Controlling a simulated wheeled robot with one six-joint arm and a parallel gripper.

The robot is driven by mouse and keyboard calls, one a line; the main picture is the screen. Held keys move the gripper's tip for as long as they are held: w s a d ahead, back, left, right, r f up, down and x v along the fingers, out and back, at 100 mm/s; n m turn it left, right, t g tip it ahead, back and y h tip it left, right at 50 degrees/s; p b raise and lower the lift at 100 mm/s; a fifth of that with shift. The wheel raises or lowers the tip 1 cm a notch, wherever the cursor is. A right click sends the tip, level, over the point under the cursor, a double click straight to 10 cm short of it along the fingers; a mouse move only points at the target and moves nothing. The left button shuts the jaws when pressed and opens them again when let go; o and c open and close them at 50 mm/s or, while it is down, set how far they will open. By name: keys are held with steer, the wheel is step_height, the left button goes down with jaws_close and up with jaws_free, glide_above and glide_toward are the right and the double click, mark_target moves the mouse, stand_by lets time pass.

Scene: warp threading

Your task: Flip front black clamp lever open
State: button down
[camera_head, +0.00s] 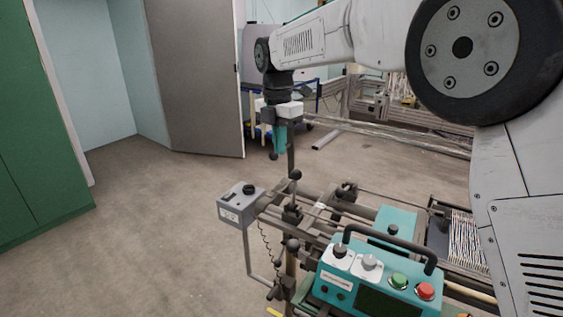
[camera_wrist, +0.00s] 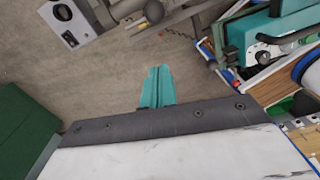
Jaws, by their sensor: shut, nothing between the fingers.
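My gripper (camera_head: 280,139), with teal fingers, hangs pointing down above and behind the machine's left end. Its fingers are shut and hold nothing; they also show in the wrist view (camera_wrist: 156,86). A black ball-ended clamp lever (camera_head: 292,246) stands at the near side of the machine, below and apart from my gripper. Another black ball-ended lever (camera_head: 295,175) stands farther back, closer below my gripper. I cannot tell for certain which lever the task calls front. In the wrist view a dark ball-ended part (camera_wrist: 154,12) shows at the top edge, apart from the fingers.
A grey control box (camera_head: 238,205) with a black knob stands left of the levers. A teal control panel (camera_head: 375,279) with green and red buttons is at the front right. A green cabinet (camera_head: 40,130) is at the left. Open floor lies left of the machine.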

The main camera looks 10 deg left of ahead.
steer(key=r, duration=0.3)
steer(key=shift+w+r, duration=0.2)
steer(key=s+d+f+m+t, duration=0.1)
steer(key=s+d+f+m, duration=0.1)
steer(key=s+d+m, duration=1.2)
steer(key=s+d+f+m, duration=0.3)
steer(key=s+d+m, duration=1.2)
steer(key=s+d, duration=0.8)
steer(key=shift+s+d+t, duration=0.25)
steer(key=shift+s+t, duration=0.15)
steer(key=shift+s, duration=0.1)
